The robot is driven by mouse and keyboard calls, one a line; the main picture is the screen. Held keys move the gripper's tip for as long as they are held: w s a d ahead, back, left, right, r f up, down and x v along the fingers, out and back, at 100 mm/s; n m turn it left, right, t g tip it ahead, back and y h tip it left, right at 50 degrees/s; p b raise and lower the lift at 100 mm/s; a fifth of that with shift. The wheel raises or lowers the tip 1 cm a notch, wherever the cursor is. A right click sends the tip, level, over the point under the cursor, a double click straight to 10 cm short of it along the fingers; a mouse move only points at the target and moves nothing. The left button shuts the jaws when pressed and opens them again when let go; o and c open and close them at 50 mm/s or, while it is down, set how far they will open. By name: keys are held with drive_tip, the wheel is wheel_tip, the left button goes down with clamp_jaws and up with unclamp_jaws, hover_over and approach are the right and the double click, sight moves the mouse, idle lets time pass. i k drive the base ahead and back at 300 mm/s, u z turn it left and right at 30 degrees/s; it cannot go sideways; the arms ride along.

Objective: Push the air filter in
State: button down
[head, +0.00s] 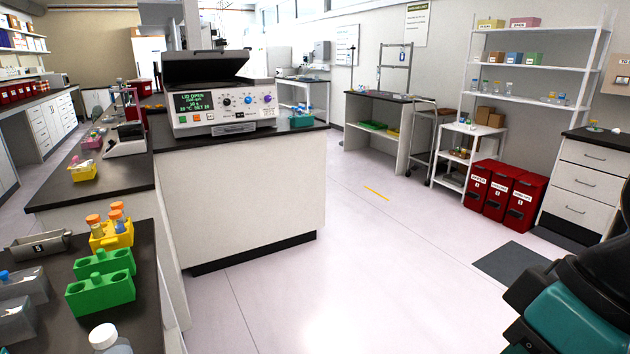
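No air filter can be made out in the head view. A white benchtop machine (225,115) stands on the end of the central bench with its dark lid (205,68) raised. Its front has a green-lit display (194,102) reading LID OPEN and several coloured knobs. Part of my teal and black arm shows at the lower right edge, over the floor and well apart from the machine. My gripper is out of view.
At the lower left, a dark bench (140,275) holds a green rack (100,290), a yellow rack (110,236) with orange-capped tubes, and grey holders. Open floor (350,260) lies right of the central bench. Red bins (495,192) and drawers (582,183) line the right wall.

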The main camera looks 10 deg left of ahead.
sight(220, 131)
drive_tip(key=u, duration=0.35)
drive_tip(key=i, duration=2.3)
drive_tip(key=u, duration=0.6)
drive_tip(key=i, duration=1.95)
drive_tip(key=u, duration=0.2)
